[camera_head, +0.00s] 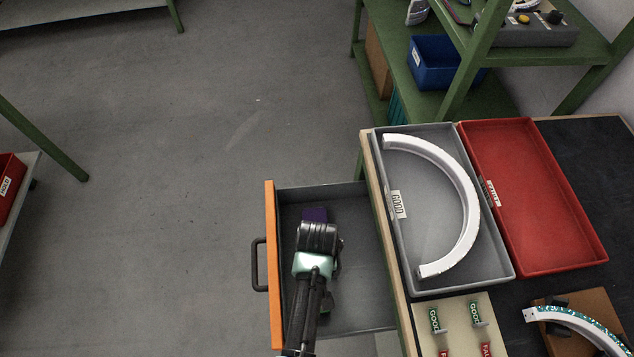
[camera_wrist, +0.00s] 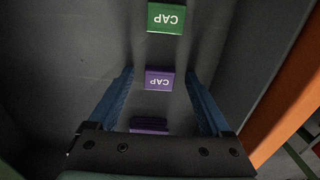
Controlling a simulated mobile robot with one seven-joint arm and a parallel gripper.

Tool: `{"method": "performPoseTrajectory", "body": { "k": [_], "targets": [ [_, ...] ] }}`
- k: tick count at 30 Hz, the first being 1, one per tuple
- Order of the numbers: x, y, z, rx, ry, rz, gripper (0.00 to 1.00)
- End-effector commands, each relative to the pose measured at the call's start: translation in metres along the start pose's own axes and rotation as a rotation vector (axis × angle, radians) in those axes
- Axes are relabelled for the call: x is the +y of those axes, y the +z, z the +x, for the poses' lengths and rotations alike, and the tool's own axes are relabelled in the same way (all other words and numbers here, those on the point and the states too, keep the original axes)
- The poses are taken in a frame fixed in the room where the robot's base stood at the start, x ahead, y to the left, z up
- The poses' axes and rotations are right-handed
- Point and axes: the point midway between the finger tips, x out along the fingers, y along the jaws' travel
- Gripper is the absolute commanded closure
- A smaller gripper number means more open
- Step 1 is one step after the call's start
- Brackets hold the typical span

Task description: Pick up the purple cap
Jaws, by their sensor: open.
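A purple cap (camera_wrist: 159,79) labelled CAP lies in the open drawer (camera_head: 355,315). In the wrist view it appears between the two blue fingers of my gripper (camera_wrist: 160,76), which is open; I cannot tell how far above the cap the fingertips are. A second purple piece (camera_wrist: 148,124) shows partly above the gripper's dark palm edge. In the head view my gripper (camera_head: 318,240) is over the drawer, with a purple piece (camera_head: 315,214) showing just beyond it. The gripper hides part of the drawer floor there.
A green cap (camera_wrist: 166,18) lies in the same drawer, in line with the purple ones. The drawer's orange front (camera_head: 270,250) and grey walls stand close around. A grey tray (camera_head: 405,265) with a white arc and an empty red tray (camera_head: 540,215) sit on the bench.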

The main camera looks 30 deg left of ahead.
Motion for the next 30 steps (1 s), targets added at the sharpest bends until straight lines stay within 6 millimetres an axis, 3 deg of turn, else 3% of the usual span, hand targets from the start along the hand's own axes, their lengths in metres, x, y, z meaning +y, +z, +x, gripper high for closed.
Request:
{"method": "performPoseTrajectory", "body": {
  "k": [2, 15, 23, 30],
  "targets": [
    [0.0, 0.0, 0.0, 0.0, 0.0, 0.0, 0.23],
    [0.0, 0.0, -0.001, 0.001, 0.0, 0.0, 1.0],
    [0.0, 0.0, -0.003, 0.001, 0.0, 0.0, 1.0],
    [0.001, -0.001, -0.04, 0.004, 0.001, 0.0, 1.0]
  ]
}}
